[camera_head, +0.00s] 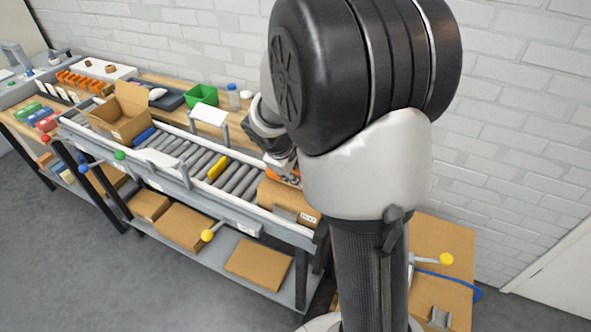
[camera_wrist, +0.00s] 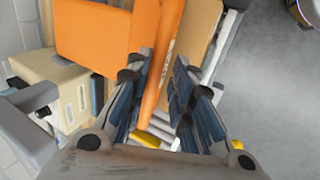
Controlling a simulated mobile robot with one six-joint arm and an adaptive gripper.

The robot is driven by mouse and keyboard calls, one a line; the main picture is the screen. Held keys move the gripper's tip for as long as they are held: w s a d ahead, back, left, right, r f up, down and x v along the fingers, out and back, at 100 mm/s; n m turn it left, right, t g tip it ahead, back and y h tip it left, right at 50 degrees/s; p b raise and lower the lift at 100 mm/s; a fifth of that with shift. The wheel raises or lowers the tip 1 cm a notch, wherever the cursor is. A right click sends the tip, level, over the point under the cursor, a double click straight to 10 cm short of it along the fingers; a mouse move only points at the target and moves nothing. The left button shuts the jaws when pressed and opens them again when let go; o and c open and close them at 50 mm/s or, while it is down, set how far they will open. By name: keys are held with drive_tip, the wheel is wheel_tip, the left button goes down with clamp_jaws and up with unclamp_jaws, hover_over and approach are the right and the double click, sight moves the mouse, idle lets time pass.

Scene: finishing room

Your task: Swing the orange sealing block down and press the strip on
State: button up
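The orange sealing block (camera_wrist: 95,38) fills the upper left of the wrist view, with a narrow orange bar (camera_wrist: 164,65) to its right. My gripper (camera_wrist: 164,60) has its two fingers on either side of this bar. The fingertips look close to the bar, but I cannot tell whether they grip it. In the head view, a little orange (camera_head: 292,178) shows beside my gripper, above a cardboard carton (camera_head: 286,200) at the conveyor's right end. My arm hides most of this spot. The strip cannot be made out.
The roller conveyor (camera_head: 190,156) carries a yellow piece (camera_head: 218,168) and an open carton (camera_head: 122,112). A green bin (camera_head: 203,95) and a bottle (camera_head: 233,97) stand behind. Cartons lie on the shelf below. The grey floor (camera_head: 70,270) in front is clear.

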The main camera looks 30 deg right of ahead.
drive_tip(key=o, duration=0.4)
drive_tip(key=shift+s+a+f, duration=0.1)
drive_tip(key=shift+a+f, duration=0.1)
drive_tip(key=shift+f, duration=0.05)
drive_tip(key=shift+c, duration=0.2)
drive_tip(key=shift+d+r, duration=0.1)
drive_tip(key=shift+r, duration=0.1)
drive_tip(key=v, duration=1.2)
drive_tip(key=shift+f, duration=0.1)
drive_tip(key=s+a+r+m+t+y, duration=0.1)
drive_tip(key=s+a+m+y, duration=0.1)
drive_tip(key=s+a, duration=0.4)
drive_tip(key=s+a+r+m+t+y, duration=0.1)
drive_tip(key=s+a+m, duration=0.3)
drive_tip(key=s, duration=1)
drive_tip(key=a+y, duration=0.1)
drive_tip(key=a, duration=0.2)
drive_tip(key=shift+s+a+r, duration=0.2)
drive_tip(key=shift+s, duration=0.05)
